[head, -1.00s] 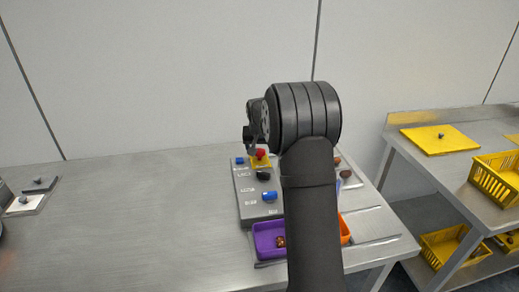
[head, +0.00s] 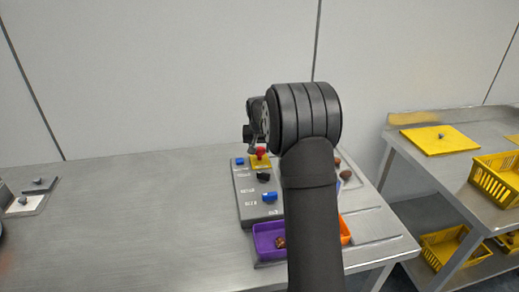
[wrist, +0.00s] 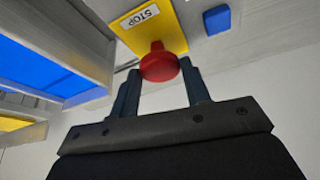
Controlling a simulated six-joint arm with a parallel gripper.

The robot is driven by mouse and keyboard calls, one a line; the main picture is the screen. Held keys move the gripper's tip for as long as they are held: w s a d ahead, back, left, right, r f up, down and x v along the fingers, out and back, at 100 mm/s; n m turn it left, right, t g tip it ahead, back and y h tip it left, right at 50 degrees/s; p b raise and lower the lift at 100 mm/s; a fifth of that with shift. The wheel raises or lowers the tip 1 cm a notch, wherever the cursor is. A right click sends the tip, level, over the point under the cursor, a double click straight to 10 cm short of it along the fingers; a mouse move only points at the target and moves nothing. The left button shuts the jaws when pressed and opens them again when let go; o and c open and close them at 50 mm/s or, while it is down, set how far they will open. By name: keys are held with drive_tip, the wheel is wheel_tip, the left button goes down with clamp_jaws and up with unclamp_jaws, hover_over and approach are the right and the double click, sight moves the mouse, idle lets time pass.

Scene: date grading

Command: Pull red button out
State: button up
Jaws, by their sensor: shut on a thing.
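The red button (wrist: 160,66) is a mushroom head on a red stem, on a yellow plate (wrist: 139,29) labelled STOP. In the head view the red button (head: 261,152) is at the far end of the grey control box (head: 247,201), just below my wrist. My gripper (wrist: 160,69) is shut on the red button, with one dark finger on each side of its head. The stem shows between the head and the plate in the wrist view. My wrist hides most of the gripper in the head view.
A blue button (wrist: 217,19) sits beside the yellow plate. The box also carries a black knob (head: 263,177) and a blue knob (head: 269,197). A purple tray (head: 262,246) and an orange tray (head: 345,231) stand at the near end. The table's left is mostly clear.

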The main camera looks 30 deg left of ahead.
drive_tip(key=shift+r, duration=0.15)
drive_tip(key=o, duration=1.4)
drive_tip(key=v, duration=1.7)
drive_tip(key=shift+s, duration=0.2)
drive_tip(key=shift+d, duration=0.1)
drive_tip(key=x, duration=1.8)
drive_tip(key=shift+r, duration=0.15)
